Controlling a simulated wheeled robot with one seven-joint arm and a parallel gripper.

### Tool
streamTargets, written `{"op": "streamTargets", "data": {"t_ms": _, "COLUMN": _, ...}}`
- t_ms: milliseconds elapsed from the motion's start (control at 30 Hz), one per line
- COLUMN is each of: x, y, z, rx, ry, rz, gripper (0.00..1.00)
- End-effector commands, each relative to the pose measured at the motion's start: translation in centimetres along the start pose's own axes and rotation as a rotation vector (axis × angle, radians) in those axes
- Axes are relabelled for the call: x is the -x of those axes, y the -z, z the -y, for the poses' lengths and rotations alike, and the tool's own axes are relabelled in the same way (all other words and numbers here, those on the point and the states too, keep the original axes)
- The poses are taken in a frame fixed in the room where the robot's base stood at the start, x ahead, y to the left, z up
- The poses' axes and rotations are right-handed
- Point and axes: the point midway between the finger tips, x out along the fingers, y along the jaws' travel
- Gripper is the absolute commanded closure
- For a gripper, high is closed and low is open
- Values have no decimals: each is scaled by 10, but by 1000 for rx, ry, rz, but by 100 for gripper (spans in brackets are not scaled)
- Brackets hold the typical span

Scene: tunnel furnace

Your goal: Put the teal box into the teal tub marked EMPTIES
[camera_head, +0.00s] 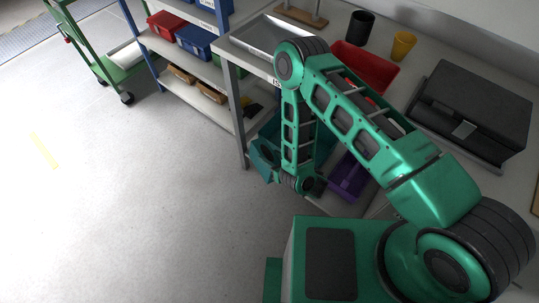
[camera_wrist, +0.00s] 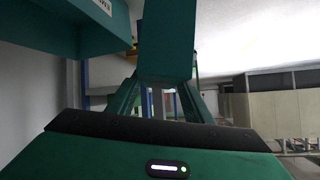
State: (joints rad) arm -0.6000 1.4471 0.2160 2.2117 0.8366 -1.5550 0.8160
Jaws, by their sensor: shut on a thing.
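In the wrist view, the teal box (camera_wrist: 168,40) is held upright between the two fingers of my gripper (camera_wrist: 163,88), which is shut on it. A teal tub (camera_wrist: 55,32) with a white label shows at the upper left of the wrist view; the label is cut off and only partly readable. In the head view, the teal tub (camera_head: 323,143) is mostly hidden behind my forearm, below the bench top. My gripper (camera_head: 264,163) is low at the bench's front, left of the tub. The box is hard to tell from my gripper there.
A purple tub (camera_head: 346,178) is right of the teal one. On the bench top are a metal tray (camera_head: 265,38), a red tub (camera_head: 372,70), a black cup (camera_head: 361,27), a yellow cup (camera_head: 403,46) and a black machine (camera_head: 470,110). A bench leg (camera_head: 238,120) stands near my gripper. Floor at left is clear.

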Motion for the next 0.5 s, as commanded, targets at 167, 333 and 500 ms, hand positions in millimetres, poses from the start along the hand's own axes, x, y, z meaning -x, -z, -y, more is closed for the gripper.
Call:
{"op": "streamTargets", "data": {"t_ms": 167, "x": -5, "y": 5, "z": -6, "rx": 9, "ry": 9, "rz": 1, "gripper": 100}}
{"op": "streamTargets", "data": {"t_ms": 333, "x": -8, "y": 11, "z": -18, "rx": 10, "ry": 11, "rz": 1, "gripper": 100}}
{"op": "streamTargets", "data": {"t_ms": 500, "x": -12, "y": 16, "z": -29, "rx": 10, "ry": 12, "rz": 0, "gripper": 100}}
